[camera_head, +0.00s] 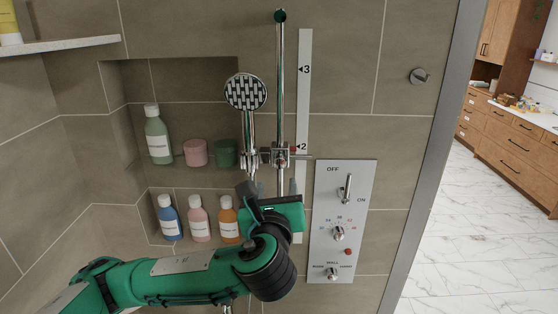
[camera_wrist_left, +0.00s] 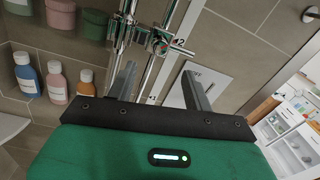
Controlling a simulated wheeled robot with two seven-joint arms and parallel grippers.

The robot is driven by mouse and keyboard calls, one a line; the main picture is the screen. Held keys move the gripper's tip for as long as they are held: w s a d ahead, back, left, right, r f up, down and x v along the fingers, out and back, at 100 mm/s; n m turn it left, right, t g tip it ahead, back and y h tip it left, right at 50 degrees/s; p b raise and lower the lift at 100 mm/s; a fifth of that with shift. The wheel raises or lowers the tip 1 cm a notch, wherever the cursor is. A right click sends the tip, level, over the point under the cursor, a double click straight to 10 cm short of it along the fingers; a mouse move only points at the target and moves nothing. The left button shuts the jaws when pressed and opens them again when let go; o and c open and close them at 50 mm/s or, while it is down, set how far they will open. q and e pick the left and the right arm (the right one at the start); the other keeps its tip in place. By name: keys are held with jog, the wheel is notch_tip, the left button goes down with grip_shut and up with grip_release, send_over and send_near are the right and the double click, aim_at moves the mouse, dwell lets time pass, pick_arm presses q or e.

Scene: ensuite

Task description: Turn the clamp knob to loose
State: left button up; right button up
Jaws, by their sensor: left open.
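The chrome clamp (camera_head: 281,151) sits on the vertical shower rail (camera_head: 280,80), near the 2 mark of the scale strip (camera_head: 304,100). Its knob (camera_wrist_left: 160,47) shows in the left wrist view as a small round chrome piece with red beside it; its exact setting is too small to read. The hand shower (camera_head: 246,93) hangs upright in the holder left of the rail. My left gripper (camera_head: 272,184) is open and empty just below the clamp. In the left wrist view its fingers (camera_wrist_left: 160,84) point up towards the clamp, apart from it. My right gripper is out of view.
A control panel (camera_head: 342,220) with a lever and dials is on the wall right of my gripper. A niche at left holds a green bottle (camera_head: 157,138), pink and green jars, and several small bottles (camera_head: 199,220). A wall edge (camera_head: 432,150) stands further right.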

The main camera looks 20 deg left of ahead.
aim_at(279, 164)
pick_arm(q)
jog(key=p+x, duration=0.3)
jog(key=x, duration=0.6)
jog(key=shift+w+r+p, duration=0.1)
jog(key=shift+r+p, duration=0.05)
jog(key=shift+p, duration=0.2)
jog(key=shift+w+a, duration=0.1)
jog(key=shift+w, duration=0.25)
jog(key=c, duration=1)
